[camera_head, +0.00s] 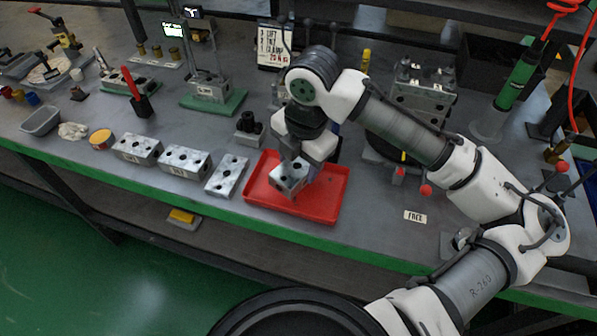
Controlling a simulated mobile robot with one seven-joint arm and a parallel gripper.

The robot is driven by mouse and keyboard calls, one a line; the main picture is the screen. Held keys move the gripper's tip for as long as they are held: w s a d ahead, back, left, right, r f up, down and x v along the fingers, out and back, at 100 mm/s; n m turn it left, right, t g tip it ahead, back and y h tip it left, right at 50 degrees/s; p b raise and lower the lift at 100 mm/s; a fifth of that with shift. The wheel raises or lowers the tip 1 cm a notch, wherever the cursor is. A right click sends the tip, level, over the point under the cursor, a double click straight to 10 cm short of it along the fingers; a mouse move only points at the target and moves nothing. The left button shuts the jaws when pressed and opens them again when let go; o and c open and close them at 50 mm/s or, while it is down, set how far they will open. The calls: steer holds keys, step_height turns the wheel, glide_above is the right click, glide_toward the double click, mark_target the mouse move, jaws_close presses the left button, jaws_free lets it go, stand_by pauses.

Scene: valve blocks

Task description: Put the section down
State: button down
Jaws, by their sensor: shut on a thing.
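The section (287,181) is a small grey metal block with dark holes in it. My gripper (293,166) is shut on it over the left part of a red tray (320,211). The gripper points down and partly hides the section. I cannot tell whether the section's underside touches the tray floor. The rest of the tray looks empty.
Three similar metal blocks (185,161) stand in a row left of the tray, the nearest close to its left edge. A small dark fitting (249,130) stands behind. A larger block assembly (422,95) is at the back right. Bare bench lies around a "FREE" label (415,216).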

mark_target(300, 167)
steer(key=shift+f, duration=1.8)
steer(key=shift+f, duration=0.2)
steer(key=c, duration=0.5)
jaws_free()
steer(key=r, duration=0.8)
steer(key=s+d+r, duration=0.1)
steer(key=r, duration=0.3)
steer(key=shift+d+r, duration=0.1)
steer(key=shift+r, duration=0.05)
